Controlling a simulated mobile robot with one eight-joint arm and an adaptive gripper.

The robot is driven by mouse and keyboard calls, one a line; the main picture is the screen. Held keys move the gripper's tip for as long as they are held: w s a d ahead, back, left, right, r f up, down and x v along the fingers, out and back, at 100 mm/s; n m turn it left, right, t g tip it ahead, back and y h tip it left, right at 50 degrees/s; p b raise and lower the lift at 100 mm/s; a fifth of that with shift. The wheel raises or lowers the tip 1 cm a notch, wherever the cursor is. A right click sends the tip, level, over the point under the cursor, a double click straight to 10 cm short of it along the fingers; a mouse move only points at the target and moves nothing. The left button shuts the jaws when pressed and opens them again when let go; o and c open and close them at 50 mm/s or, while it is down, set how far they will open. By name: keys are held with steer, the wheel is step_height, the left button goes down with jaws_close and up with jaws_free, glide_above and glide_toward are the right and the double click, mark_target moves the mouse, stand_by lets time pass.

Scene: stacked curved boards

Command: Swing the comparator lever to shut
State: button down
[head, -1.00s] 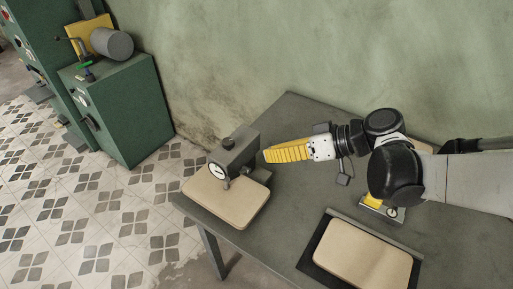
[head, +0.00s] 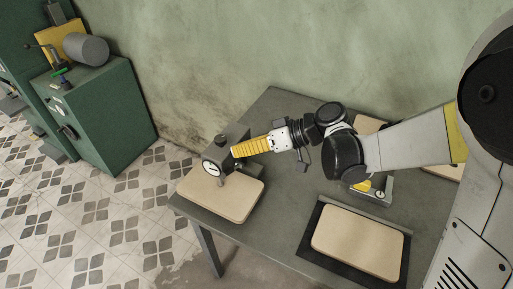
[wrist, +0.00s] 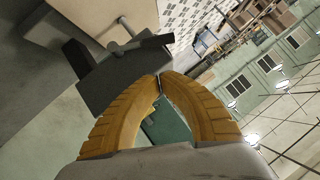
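The comparator (head: 212,166) is a dark grey stand with a round white dial at the table's left end, over a beige curved board (head: 226,203). In the wrist view its grey block (wrist: 120,82) lies just beyond my fingertips, with a dark bar and a thin round-ended rod (wrist: 115,47) above it. I cannot tell which part is the lever. My gripper (head: 233,152), with yellow ribbed fingers, points left and overlaps the comparator's right side. Contact with the comparator is unclear.
Another beige board (head: 358,242) lies on a black tray at the table's front right. A small fixture with a yellow part (head: 363,185) stands below my arm. A green cabinet (head: 98,110) stands left of the table. Bare grey tabletop (head: 285,185) lies between the boards.

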mark_target(230, 170)
steer(key=shift+s+a+f+b, duration=0.2)
steer(key=shift+s+a+f, duration=0.05)
steer(key=shift+f, duration=0.3)
steer(key=shift+s+a+f+b, duration=0.15)
steer(key=shift+s+a+f, duration=0.1)
steer(key=shift+f, duration=0.35)
steer(key=shift+s+a+f+b, duration=0.2)
steer(key=shift+s+f, duration=0.05)
steer(key=shift+f, duration=0.3)
steer(key=shift+f, duration=0.15)
steer(key=shift+s+a+f+b, duration=0.3)
steer(key=shift+s+f+b, duration=0.2)
steer(key=shift+f+b, duration=0.25)
steer(key=shift+s+r+t+h, duration=0.1)
steer(key=shift+t+h, duration=0.2)
